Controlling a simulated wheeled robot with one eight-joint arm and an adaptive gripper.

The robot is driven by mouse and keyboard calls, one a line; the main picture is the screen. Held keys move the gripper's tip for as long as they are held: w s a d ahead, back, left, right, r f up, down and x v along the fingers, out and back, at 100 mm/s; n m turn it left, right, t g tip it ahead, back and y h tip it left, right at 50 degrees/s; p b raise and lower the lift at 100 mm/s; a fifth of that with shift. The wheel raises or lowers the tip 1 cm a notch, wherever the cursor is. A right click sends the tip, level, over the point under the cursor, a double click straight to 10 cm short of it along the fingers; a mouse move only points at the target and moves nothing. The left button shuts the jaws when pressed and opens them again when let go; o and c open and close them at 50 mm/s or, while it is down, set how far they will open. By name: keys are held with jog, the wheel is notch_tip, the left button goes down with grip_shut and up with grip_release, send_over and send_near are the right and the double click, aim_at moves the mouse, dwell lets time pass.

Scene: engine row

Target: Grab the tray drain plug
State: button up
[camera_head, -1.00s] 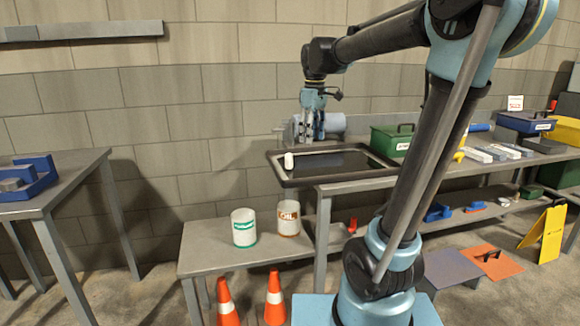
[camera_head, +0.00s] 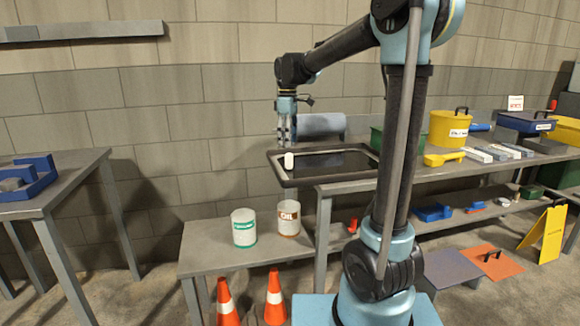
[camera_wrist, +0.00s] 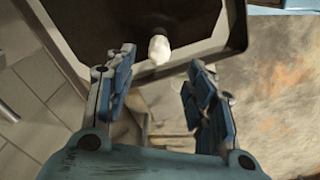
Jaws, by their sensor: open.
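The drain plug is a small white piece (camera_head: 289,161) at the left front part of the dark, black-rimmed tray (camera_head: 284,182). In the wrist view the white plug (camera_wrist: 159,50) stands out from the tray's rim (camera_wrist: 228,48), ahead of the fingertips and between their lines. My gripper (camera_head: 287,140) is above and just behind the plug in the head view, pointing down. In the wrist view my gripper (camera_wrist: 160,62) has its two blue fingers spread wide with nothing between them. The fingers do not touch the plug.
A grey cylinder (camera_head: 322,126) lies behind the tray. Two white cans (camera_head: 243,228) stand on the lower bench, with two orange cones (camera_head: 274,298) in front.

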aim_at(289, 162)
notch_tip(289, 162, down, 5)
jog(key=shift+r, duration=0.15)
jog(key=shift+w+d+f, duration=0.1)
jog(key=shift+f, duration=1.2)
jog(key=shift+w+d+f, duration=0.1)
jog(key=shift+f, duration=1.2)
jog(key=c, duration=1.2)
